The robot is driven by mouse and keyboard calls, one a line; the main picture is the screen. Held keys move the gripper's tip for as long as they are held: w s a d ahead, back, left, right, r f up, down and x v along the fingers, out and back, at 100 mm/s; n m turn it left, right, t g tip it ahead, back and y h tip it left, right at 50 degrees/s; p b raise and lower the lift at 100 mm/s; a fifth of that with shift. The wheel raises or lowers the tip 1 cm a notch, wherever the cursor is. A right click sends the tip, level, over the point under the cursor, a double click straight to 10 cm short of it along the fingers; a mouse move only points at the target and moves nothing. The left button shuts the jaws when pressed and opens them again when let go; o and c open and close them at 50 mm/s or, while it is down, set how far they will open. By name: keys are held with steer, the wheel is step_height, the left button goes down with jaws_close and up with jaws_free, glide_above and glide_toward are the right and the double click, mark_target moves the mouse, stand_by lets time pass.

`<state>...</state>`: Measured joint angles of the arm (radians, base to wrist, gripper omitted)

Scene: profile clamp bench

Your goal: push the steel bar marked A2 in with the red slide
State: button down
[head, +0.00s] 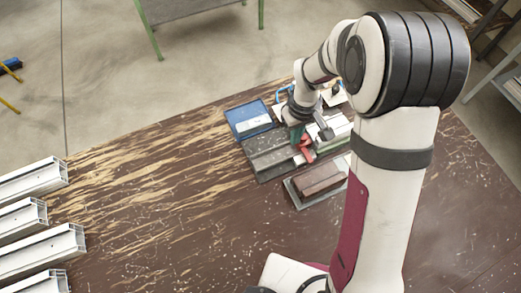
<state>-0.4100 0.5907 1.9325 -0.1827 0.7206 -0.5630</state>
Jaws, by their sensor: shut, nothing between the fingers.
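My gripper (298,132) points down over the clamp fixture (266,160) in the head view, small and partly hidden by my own wrist. It is shut and holds nothing. The red slide (306,146) shows as a small red piece just below and right of the gripper, at the right side of the dark grey fixture. I cannot tell whether the gripper touches it. Grey metal surfaces lie in the fixture, but no A2 mark can be read, so I cannot tell which is the steel bar.
A blue tray (249,119) with a pale item stands behind the fixture. A brown block (321,179) sits on a grey plate in front. Several white profiles (40,250) lie at the left. The worn brown bench (170,200) is clear between them.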

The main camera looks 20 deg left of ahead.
steer(key=shift+w+d, duration=0.1)
step_height(320, 180, up, 7)
steer(key=s+a, duration=0.1)
stand_by(0.6)
steer(key=s+d+r+m, duration=0.3)
steer(key=s+d+m, duration=0.1)
steer(key=s, duration=0.3)
steer(key=s+d+r+m+y, duration=0.1)
steer(key=s+d+r+m, duration=0.2)
steer(key=s, duration=0.4)
steer(key=s+d+r+m, duration=0.3)
steer(key=s+d+m, duration=0.2)
steer(key=s+m, duration=0.2)
steer(key=shift+d+m+y, duration=0.25)
steer(key=shift+m+y, duration=0.05)
steer(key=shift+y, duration=0.1)
